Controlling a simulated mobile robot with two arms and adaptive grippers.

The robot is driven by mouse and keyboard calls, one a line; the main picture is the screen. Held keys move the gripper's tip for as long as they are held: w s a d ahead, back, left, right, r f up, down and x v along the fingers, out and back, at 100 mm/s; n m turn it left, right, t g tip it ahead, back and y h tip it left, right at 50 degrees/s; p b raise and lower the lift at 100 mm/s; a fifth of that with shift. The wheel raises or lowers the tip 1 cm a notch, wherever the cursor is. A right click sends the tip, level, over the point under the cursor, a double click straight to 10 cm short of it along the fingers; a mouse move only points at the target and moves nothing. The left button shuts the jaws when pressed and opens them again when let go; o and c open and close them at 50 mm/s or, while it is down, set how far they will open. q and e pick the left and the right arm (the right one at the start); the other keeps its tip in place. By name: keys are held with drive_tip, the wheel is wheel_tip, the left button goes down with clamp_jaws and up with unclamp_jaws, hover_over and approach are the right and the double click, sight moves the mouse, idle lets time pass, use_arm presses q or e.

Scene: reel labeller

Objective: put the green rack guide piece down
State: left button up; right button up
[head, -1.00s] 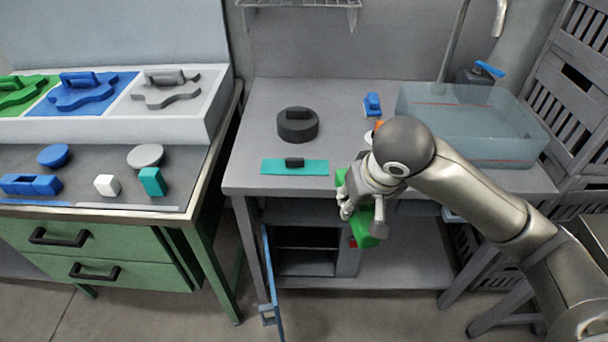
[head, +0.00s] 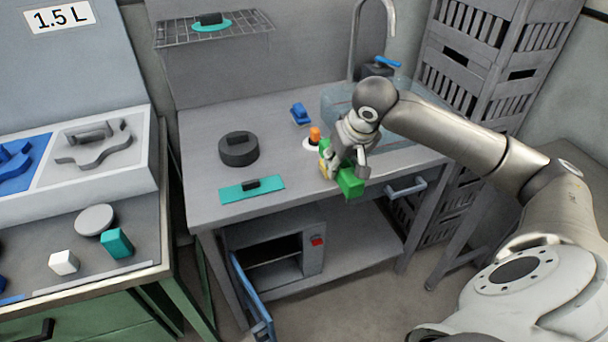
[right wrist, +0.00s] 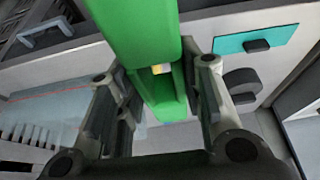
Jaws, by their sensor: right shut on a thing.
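The green rack guide piece (head: 350,183) is in my right gripper (head: 345,165), at the front edge of the grey table in the head view. The right wrist view shows the green piece (right wrist: 140,45) between the two fingers of my right gripper (right wrist: 160,100), which is shut on it. Part of the piece is hidden by the fingers. I cannot tell whether it touches the table. My left gripper is not in view.
The grey table (head: 300,170) holds a black round lidded thing (head: 239,152), a teal plate with a black knob (head: 235,192), a blue piece (head: 300,114) and an orange-topped white item (head: 312,140). A clear basin (head: 335,103) stands behind. A blue cabinet door (head: 252,300) hangs open below.

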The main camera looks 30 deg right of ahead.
drive_tip(key=w+f, duration=0.3)
drive_tip(key=w, duration=0.1)
drive_tip(key=w+a+f+p, duration=0.1)
drive_tip(key=w+f, duration=0.1)
drive_tip(key=w, duration=0.2)
drive_tip(key=w+f+p, duration=0.1)
drive_tip(key=w+f, duration=0.2)
drive_tip(key=w, duration=0.1)
drive_tip(key=shift+a+f, duration=0.35)
drive_tip(key=shift+a, duration=0.05)
drive_tip(key=shift+w+f, duration=0.2)
wheel_tip(320, 180, down, 2)
drive_tip(key=shift+f+p, duration=0.15)
drive_tip(key=shift+p, duration=0.6)
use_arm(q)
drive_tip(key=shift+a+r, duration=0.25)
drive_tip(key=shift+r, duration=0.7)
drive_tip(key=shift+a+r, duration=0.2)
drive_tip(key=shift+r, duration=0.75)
use_arm(e)
drive_tip(key=shift+f, duration=0.45)
drive_tip(key=shift+f, duration=0.1)
drive_tip(key=o, duration=1.2)
drive_tip(key=shift+c, duration=0.2)
